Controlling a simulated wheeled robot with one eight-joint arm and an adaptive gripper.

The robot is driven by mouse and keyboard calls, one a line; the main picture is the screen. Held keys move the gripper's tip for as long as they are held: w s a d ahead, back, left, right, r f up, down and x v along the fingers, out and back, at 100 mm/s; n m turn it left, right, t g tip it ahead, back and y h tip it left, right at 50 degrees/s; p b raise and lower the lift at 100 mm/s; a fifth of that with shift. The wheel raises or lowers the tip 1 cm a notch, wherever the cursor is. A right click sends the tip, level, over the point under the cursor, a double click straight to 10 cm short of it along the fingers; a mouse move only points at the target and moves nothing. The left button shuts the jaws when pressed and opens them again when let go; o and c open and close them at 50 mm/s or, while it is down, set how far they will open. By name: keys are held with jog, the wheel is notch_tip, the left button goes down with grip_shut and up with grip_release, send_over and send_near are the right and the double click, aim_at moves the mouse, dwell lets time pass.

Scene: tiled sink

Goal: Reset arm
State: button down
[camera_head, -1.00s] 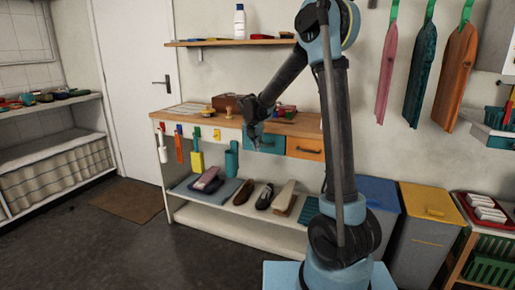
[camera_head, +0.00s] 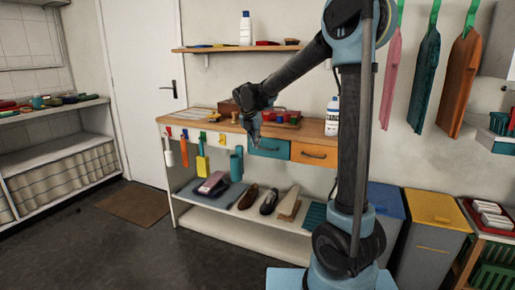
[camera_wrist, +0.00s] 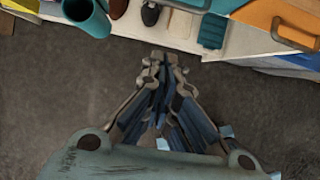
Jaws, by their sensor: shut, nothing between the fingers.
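My gripper (camera_head: 256,138) hangs from my arm in front of the wooden workbench, in the middle of the head view. It points downward, close to the teal drawer (camera_head: 268,147). In the wrist view my gripper (camera_wrist: 162,58) has its fingertips together with nothing between them. Dark floor (camera_wrist: 60,80) lies beneath it.
The bench top (camera_head: 215,124) bears several small items and a white bottle (camera_head: 332,116). Shoes (camera_head: 269,201) stand on the lower shelf (camera_head: 240,218). Blue and yellow bins (camera_head: 436,208) stand at the right.

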jog(key=s+d+m+g, duration=0.2)
jog(key=s+d+m, duration=1.3)
jog(key=s+d, duration=0.35)
jog(key=s+d+f+m, duration=0.2)
jog(key=s+f+m, duration=0.2)
jog(key=s+m, duration=0.1)
jog(key=s+d+f+m+y, duration=0.1)
jog(key=s+d+f+m, duration=0.2)
jog(key=s+m, duration=0.3)
jog(key=s+d+f+m, duration=0.3)
jog(key=s+f+m, duration=0.2)
jog(key=s, duration=0.3)
jog(key=shift+s+m+g+y, duration=0.3)
jog(key=shift+s+m+y, duration=0.05)
jog(key=shift+m+y, duration=0.05)
